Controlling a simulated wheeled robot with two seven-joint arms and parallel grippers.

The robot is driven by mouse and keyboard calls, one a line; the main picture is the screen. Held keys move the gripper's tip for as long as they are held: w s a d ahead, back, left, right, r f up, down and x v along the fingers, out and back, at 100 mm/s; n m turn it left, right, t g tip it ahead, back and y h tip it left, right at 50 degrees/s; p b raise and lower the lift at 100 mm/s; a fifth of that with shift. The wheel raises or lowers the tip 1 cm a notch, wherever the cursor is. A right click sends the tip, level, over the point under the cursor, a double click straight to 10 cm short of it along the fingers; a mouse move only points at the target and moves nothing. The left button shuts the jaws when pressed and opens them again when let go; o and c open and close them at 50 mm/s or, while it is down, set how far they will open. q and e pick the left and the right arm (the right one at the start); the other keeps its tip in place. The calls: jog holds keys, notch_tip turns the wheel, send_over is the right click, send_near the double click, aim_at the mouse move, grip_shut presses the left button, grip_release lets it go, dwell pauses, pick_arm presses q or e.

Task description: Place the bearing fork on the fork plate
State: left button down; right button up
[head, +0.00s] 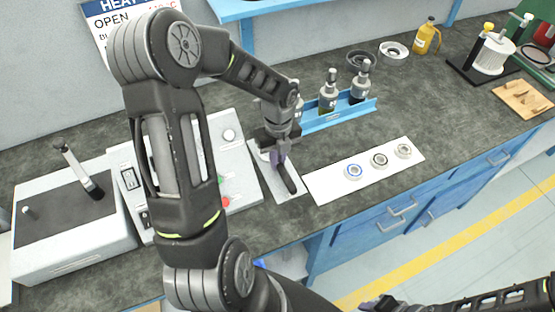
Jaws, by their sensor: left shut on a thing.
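My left gripper (277,157) points down over the grey fork plate (271,187) and is shut on the bearing fork (288,181). The fork shows as a dark, narrow bar slanting toward the front of the plate. The gripper hides its other end. I cannot tell whether the fork touches the plate or hangs just above it. Part of my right arm shows at the bottom right, with a dark end piece that may be my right gripper (383,303); its fingers cannot be made out.
A white strip (330,186) with three bearing rings (379,160) lies right of the plate. A blue rack (340,117) with bottles stands behind. A control box (232,163) with buttons stands left, partly behind my arm. Dark bench top between strip and wooden block (521,99) is clear.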

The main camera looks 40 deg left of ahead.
pick_arm(q)
jog(key=shift+f, duration=0.2)
jog(key=c, duration=1.5)
grip_release()
jog(key=shift+r, duration=0.15)
jog(key=r, duration=1.2)
jog(key=shift+w+a, duration=0.15)
jog(key=shift+w, duration=0.15)
